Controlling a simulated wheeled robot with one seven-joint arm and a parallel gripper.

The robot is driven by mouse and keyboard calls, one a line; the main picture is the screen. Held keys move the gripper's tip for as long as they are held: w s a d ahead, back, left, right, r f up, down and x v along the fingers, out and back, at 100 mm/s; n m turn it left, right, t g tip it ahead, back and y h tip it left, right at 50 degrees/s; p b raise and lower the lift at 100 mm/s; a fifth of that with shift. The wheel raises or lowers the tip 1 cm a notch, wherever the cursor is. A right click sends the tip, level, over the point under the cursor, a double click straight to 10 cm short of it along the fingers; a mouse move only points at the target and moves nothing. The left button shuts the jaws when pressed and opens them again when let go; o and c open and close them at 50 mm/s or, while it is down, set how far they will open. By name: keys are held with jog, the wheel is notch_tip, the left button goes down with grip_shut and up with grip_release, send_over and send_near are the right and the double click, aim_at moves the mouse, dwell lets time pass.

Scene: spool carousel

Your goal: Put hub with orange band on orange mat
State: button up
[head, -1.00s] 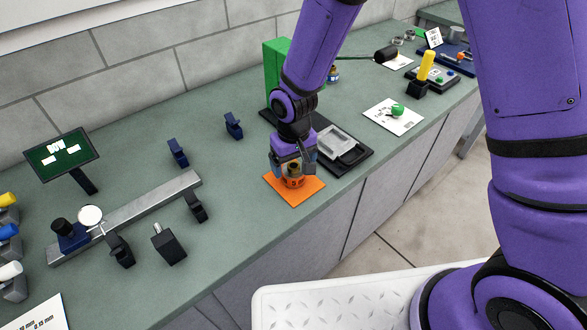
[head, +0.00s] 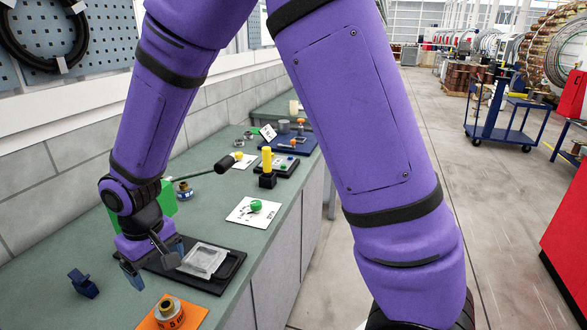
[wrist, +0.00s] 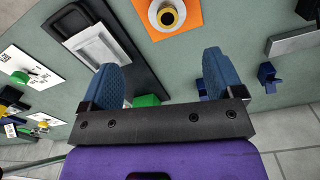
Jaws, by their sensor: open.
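The hub with the orange band (head: 169,308) stands upright on the orange mat (head: 194,318), near the bottom of the head view. In the wrist view the hub (wrist: 166,16) shows from above, its orange band hidden or hard to make out, with the orange mat (wrist: 188,8) around it at the top edge. My gripper (head: 152,268) is open and empty, apart from the hub and above the bench. In the wrist view its two blue fingers (wrist: 160,75) are spread wide with nothing between them.
A green block (head: 165,200) stands behind my wrist. A blue clip (head: 82,283) is at left.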

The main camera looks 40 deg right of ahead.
jog(key=s+d+r+m+t, duration=0.1)
jog(key=s+d+r, duration=0.2)
jog(key=d+r, duration=0.45)
jog(key=s+d+r+m+t, duration=0.1)
jog(key=s+d+r+t, duration=0.1)
jog(key=d+r, duration=0.6)
jog(key=s+d+r+m+t, duration=0.1)
jog(key=s+d+r, duration=0.3)
jog(key=s, duration=0.3)
jog(key=s+d+r+m+t, duration=0.1)
jog(key=s+d+r, duration=0.3)
jog(key=s, duration=0.3)
jog(key=shift+s+d, duration=0.3)
jog(key=shift+r, duration=0.1)
